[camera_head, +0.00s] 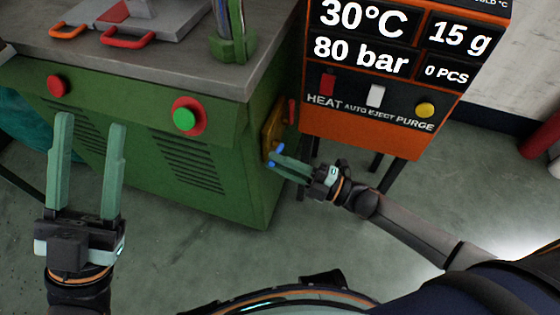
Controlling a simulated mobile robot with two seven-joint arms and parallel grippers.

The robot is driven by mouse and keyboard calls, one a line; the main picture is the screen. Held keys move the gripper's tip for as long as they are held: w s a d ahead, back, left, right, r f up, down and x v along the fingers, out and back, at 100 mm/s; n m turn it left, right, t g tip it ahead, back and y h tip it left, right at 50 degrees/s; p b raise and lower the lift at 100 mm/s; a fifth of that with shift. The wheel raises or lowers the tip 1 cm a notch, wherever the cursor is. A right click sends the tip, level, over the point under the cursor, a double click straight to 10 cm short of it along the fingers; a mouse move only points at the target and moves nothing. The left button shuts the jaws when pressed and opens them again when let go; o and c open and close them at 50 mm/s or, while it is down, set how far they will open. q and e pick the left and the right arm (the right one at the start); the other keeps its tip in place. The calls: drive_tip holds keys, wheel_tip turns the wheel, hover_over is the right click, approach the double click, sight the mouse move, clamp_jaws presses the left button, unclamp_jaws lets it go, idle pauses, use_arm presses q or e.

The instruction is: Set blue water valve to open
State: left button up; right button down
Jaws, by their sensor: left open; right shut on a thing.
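The blue water valve (280,148) is on the side of the green machine, beside a yellow-brown plate (272,128). Only small blue bits of its handle show around my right gripper's fingertips. My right gripper (274,160) reaches it from the right and is shut on the valve handle. The fingers hide most of the handle, so I cannot tell its exact angle. My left gripper (90,122) is open and empty, fingers pointing up, in front of the machine at the left.
The green machine (200,205) has a grey top (190,65), a red button (59,86) and a green button (184,118). A red part (291,111) sits near the valve. An orange control panel (350,147) stands right of it. The floor (190,255) in front is clear.

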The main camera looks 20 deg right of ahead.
drive_tip(key=c, duration=0.8)
unclamp_jaws()
drive_tip(key=shift+c, duration=0.2)
drive_tip(key=p+v, duration=0.1)
drive_tip(key=v, duration=1.1)
drive_tip(key=shift+s+d+p, duration=0.25)
drive_tip(key=shift+p, duration=0.15)
